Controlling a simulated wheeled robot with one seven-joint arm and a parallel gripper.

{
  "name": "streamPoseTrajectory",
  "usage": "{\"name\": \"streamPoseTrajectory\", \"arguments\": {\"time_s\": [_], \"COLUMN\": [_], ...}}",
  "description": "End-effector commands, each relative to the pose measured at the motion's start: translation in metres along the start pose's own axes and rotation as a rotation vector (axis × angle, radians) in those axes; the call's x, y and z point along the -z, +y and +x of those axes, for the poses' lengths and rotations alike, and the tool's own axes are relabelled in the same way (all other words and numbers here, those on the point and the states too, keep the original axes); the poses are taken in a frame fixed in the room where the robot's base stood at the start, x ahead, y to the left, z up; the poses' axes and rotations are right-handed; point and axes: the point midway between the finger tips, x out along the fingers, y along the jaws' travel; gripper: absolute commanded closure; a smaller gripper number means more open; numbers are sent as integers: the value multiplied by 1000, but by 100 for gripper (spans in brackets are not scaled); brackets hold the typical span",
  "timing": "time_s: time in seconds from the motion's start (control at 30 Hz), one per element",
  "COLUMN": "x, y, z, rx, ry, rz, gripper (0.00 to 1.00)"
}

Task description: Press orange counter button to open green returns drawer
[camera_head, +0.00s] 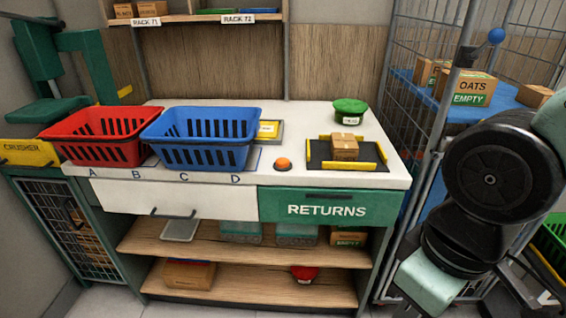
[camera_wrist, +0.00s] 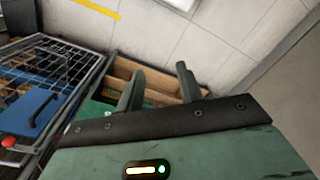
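The orange button (camera_head: 283,164) sits on the white counter top (camera_head: 235,184), right of the blue basket and left of a black tray. The green drawer (camera_head: 326,205) labelled RETURNS is below the counter's right side, and its front looks flush and closed. My gripper (camera_wrist: 158,85) shows in the wrist view with its two dark fingers spread apart and nothing between them. It points toward the floor and a wooden crate, away from the counter. In the head view my arm is at the right, and the gripper itself is out of frame.
A red basket (camera_head: 98,137) and a blue basket (camera_head: 203,139) stand on the counter's left. A small carton (camera_head: 344,147) lies on the black tray (camera_head: 320,157). A wire cage with boxes (camera_head: 465,88) is on the right.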

Motion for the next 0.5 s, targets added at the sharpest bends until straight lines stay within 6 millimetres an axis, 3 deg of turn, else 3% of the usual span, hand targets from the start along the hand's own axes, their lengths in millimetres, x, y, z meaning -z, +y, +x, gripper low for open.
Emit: {"name": "streamPoseTrajectory", "arguments": {"time_s": [0.17,0.2,0.33,0.5], "x": [0,0,0,0], "y": [0,0,0,0], "z": [0,0,0,0], "rx": [0,0,0,0], "ry": [0,0,0,0], "rz": [0,0,0,0], "gripper": [64,66,100,100]}}
